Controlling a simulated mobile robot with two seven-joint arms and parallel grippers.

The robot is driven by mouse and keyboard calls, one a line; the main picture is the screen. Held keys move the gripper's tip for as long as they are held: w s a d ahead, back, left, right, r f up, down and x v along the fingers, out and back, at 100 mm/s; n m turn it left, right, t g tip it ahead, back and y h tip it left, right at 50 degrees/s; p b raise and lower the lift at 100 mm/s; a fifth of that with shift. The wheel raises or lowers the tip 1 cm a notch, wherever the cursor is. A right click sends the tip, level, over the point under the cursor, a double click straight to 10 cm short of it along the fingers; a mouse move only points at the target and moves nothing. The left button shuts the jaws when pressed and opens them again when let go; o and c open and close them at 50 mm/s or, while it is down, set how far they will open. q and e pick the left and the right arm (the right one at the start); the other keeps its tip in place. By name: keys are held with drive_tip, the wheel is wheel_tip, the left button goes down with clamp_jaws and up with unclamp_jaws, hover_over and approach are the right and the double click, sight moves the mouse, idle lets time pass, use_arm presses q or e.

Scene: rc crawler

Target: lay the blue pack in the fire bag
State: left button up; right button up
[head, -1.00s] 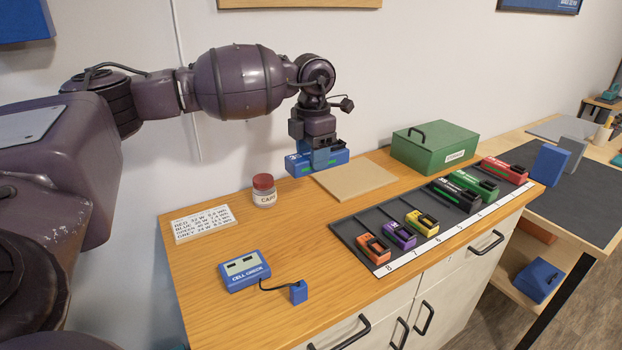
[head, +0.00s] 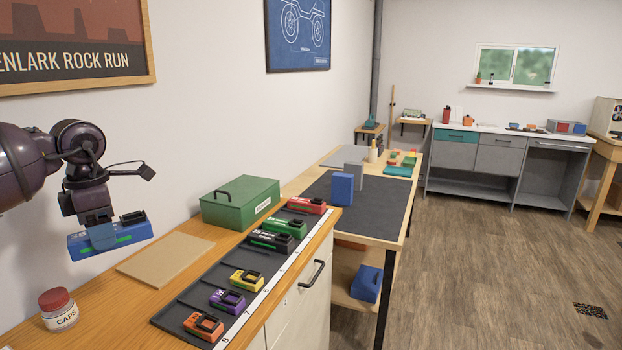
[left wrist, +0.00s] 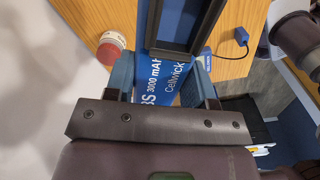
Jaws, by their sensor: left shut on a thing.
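The blue pack (head: 132,233) hangs in my left gripper (head: 103,237), in the air above the wooden bench at the left of the head view. A finger lies across the pack's near side. The left wrist view shows the pack (left wrist: 166,78) between the two fingers, with white lettering on it. I cannot make out a fire bag for certain in these frames. My right gripper is not in view.
Below the pack are a bare tan board (head: 165,258) and a red-lidded caps jar (head: 57,309). A dark rack (head: 187,318) holds several coloured packs beside a green box (head: 241,203). Beyond are a dark-matted bench (head: 386,205), open floor and a far counter (head: 505,133).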

use_arm(q)
drive_tip(key=m, duration=0.3)
drive_tip(key=shift+d+f, duration=0.1)
drive_tip(key=shift+d, duration=0.25)
drive_tip(key=m, duration=0.1)
drive_tip(key=d+m, duration=0.1)
drive_tip(key=m, duration=0.1)
drive_tip(key=f+m, duration=0.1)
drive_tip(key=shift+s+d+m, duration=0.15)
drive_tip(key=shift+d+m, duration=0.15)
drive_tip(key=shift+d, duration=0.1)
drive_tip(key=s+d+f+m, duration=0.4)
drive_tip(key=d+f+m, duration=0.1)
drive_tip(key=m, duration=0.1)
drive_tip(key=s+d+f+m, duration=0.4)
drive_tip(key=f+m, duration=0.1)
drive_tip(key=m, duration=0.1)
drive_tip(key=s+d+f+m, duration=0.4)
drive_tip(key=d+f+m, duration=0.1)
drive_tip(key=f+m, duration=0.1)
drive_tip(key=shift+d+f, duration=0.1)
drive_tip(key=shift+d, duration=0.25)
drive_tip(key=shift+s+f, duration=0.25)
drive_tip(key=shift+f, duration=0.2)
drive_tip(key=shift+d, duration=0.15)
